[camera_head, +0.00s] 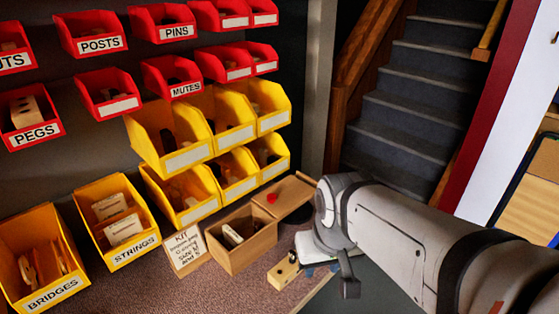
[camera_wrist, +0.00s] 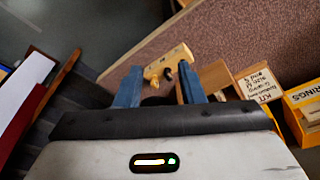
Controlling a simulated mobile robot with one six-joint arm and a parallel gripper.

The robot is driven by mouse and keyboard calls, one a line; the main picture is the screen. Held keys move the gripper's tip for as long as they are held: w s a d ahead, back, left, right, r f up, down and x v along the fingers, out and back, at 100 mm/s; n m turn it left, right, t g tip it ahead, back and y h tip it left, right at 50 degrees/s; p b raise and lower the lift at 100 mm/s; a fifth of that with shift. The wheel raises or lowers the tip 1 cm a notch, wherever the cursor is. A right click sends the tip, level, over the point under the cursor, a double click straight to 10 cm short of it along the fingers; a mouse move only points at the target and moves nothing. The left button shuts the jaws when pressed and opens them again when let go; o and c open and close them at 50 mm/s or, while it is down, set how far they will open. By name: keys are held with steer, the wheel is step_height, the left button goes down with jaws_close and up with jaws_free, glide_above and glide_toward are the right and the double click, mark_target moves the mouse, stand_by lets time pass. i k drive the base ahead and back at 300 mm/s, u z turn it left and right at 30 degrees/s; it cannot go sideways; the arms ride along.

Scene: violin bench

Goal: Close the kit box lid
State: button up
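The wooden kit box (camera_head: 238,256) stands on the bench with its top uncovered, and pale and dark items show inside. Its wooden lid (camera_head: 294,192), with a red knob, extends away from the box's back right side, clear of the opening. I cannot tell how it is joined. My gripper (camera_head: 318,270) is to the right of the box, near the bench's edge. In the wrist view my gripper (camera_wrist: 160,88) has its two blue fingers apart.
A KIT card (camera_head: 185,250) leans left of the box. Yellow bins (camera_head: 190,158) rise behind. The bench front (camera_head: 190,292) is clear.

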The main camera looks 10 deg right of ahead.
mark_target(281, 198)
steer(key=z, duration=0.05)
steer(key=k, duration=1.3)
steer(key=z, duration=0.5)
steer(key=i, duration=1.35)
steer(key=u, duration=0.4)
steer(key=i, duration=0.5)
steer(key=u, duration=0.55)
